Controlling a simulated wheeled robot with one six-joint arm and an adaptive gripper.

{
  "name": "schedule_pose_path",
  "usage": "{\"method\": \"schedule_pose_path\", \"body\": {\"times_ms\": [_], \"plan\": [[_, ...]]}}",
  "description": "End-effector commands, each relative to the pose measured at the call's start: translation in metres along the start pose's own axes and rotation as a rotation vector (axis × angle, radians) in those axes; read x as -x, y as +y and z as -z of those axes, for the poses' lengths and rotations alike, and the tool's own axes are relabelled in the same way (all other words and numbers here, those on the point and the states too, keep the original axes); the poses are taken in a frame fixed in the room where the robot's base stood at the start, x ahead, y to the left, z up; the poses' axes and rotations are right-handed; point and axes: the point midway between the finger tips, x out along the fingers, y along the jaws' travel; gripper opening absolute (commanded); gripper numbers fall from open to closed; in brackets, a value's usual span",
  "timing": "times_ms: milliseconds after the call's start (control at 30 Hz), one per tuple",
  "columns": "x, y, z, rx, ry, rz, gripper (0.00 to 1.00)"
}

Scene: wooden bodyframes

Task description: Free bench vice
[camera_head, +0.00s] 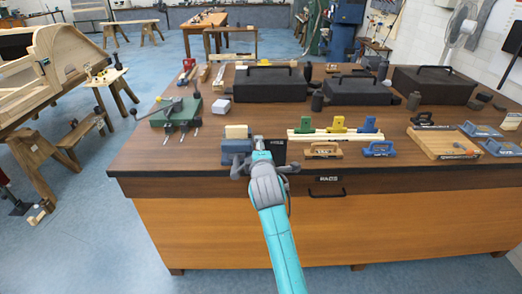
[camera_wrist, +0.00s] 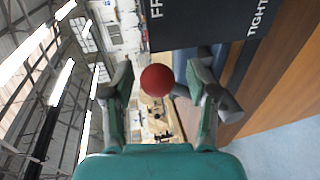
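The blue bench vice (camera_head: 236,150) sits at the front edge of the wooden workbench, with a pale wooden block (camera_head: 237,131) at its top. My gripper (camera_wrist: 160,78) is just in front of the vice, partly covering it in the head view. In the wrist view its two fingers are apart, with a red ball (camera_wrist: 157,80) between them and visible gaps on both sides. A dark sign (camera_wrist: 205,22) with partly cut-off lettering, "FR" and "TIGHT", is beyond the fingers. It also shows right of the vice in the head view (camera_head: 279,152). The vice handle is mostly hidden.
A green tool (camera_head: 175,112) with a long lever stands left on the bench (camera_head: 215,185). Clamps on wooden strips (camera_head: 337,125), small planes (camera_head: 379,149) and a wooden board (camera_head: 440,143) lie to the right. Black cases (camera_head: 270,85) stand behind. Blue floor is open at left.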

Motion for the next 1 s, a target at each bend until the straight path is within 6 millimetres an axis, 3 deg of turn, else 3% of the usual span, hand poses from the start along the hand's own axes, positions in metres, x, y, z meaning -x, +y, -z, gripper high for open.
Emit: {"method": "schedule_pose_path", "body": {"times_ms": [533, 1000], "plan": [[0.008, 0.0, -0.002, 0.001, -0.003, -0.001, 0.63], [0.093, -0.001, 0.001, 0.0, 0.0, 0.0, 0.63]]}}
